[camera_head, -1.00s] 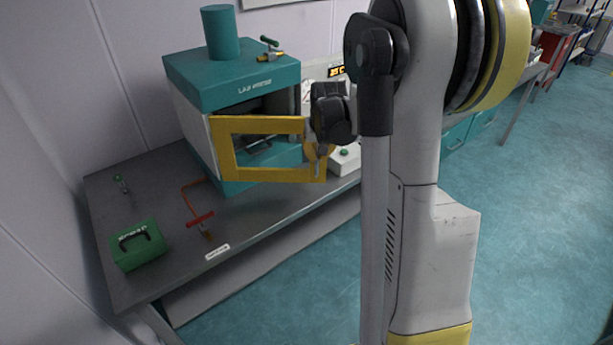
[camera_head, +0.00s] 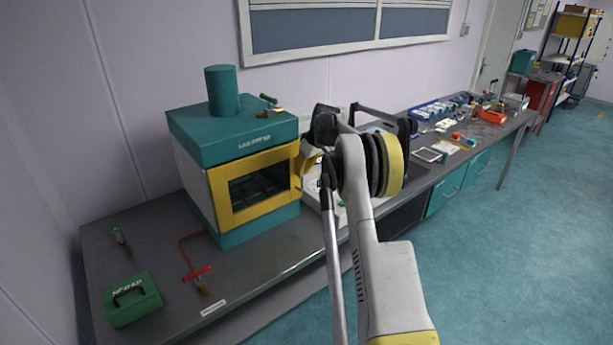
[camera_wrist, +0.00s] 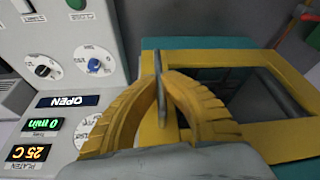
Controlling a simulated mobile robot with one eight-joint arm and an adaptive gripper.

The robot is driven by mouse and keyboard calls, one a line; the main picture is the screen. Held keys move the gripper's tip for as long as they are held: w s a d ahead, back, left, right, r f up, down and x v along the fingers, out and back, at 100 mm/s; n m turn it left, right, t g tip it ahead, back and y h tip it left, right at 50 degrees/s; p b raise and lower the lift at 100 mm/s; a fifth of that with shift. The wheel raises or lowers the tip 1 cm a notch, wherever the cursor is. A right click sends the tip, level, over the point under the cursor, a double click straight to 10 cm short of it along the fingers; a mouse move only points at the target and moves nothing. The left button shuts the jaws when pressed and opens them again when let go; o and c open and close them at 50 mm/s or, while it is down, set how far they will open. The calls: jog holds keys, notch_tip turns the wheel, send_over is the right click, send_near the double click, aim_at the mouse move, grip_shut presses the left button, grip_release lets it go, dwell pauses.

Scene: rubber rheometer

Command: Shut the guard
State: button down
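The guard (camera_head: 221,197) is a yellow frame with a dark window on the front of the teal lab press (camera_head: 215,124). In the head view it lies across the press opening, flush or nearly so; I cannot tell whether a small gap is left. In the wrist view the guard (camera_wrist: 260,55) is close up, with the dark opening behind it. My gripper (camera_wrist: 160,78) has its yellow fingers closed together on the thin grey handle (camera_wrist: 159,62) at the guard's free edge. In the head view my gripper (camera_head: 306,168) is at the guard's right side, partly hidden by my arm.
A control panel (camera_wrist: 60,75) with knobs and a display reading OPEN (camera_wrist: 68,101) stands beside the guard. A green case (camera_head: 132,300) and a red-handled tool (camera_head: 197,274) lie on the grey bench (camera_head: 255,268). More items crowd the bench at right; the floor is clear.

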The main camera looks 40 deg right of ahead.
jog(key=shift+w+r, duration=0.2)
jog(key=shift+w, duration=0.1)
jog(key=c, duration=1.8)
grip_release()
jog(key=o, duration=0.3)
jog(key=shift+w+f, duration=0.2)
jog(key=shift+w, duration=0.05)
jog(key=shift+s+r, duration=0.25)
jog(key=v, duration=1.1)
jog(key=shift+r, duration=0.3)
jog(key=shift+d, duration=0.15)
